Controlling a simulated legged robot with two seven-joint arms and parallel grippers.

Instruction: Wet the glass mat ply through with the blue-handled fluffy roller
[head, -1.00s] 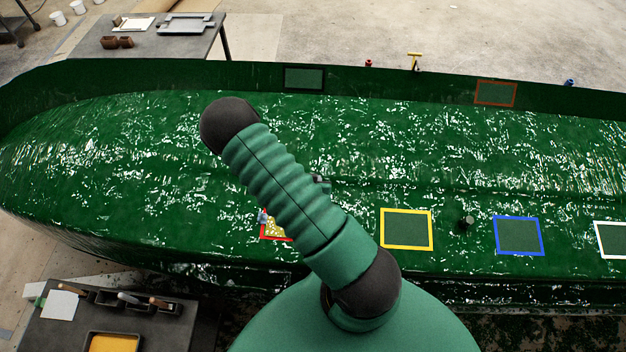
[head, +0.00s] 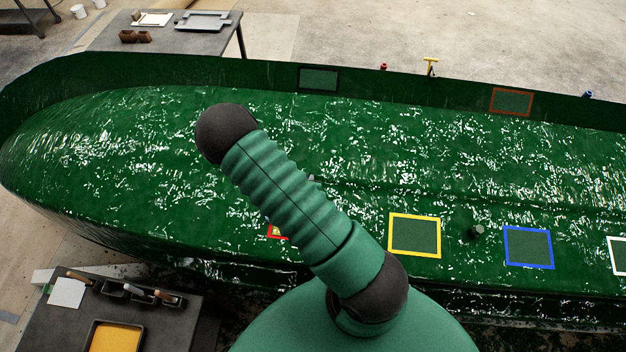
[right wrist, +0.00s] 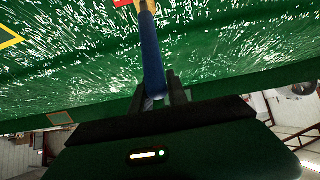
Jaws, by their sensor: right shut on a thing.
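My right gripper (right wrist: 157,86) is shut on the blue handle (right wrist: 151,58) of the roller in the right wrist view. The handle points up the picture towards a small orange-yellow part at the top edge; the roller's fluffy head cannot be made out. A red frame (right wrist: 123,3) shows beside that part. In the head view only a corner of the red frame (head: 271,234) shows, with a sliver of yellowish surface inside it. My own green arm hides the rest, the roller and my right gripper. The glass mat ply cannot be made out clearly. My left gripper is out of view.
Yellow (head: 391,236), blue (head: 507,247) and white frames lie along the near side of the glossy green mould (head: 130,150). A dark knob (head: 477,232) stands between yellow and blue. A tool table with a yellow-filled tray (head: 115,338) is at lower left.

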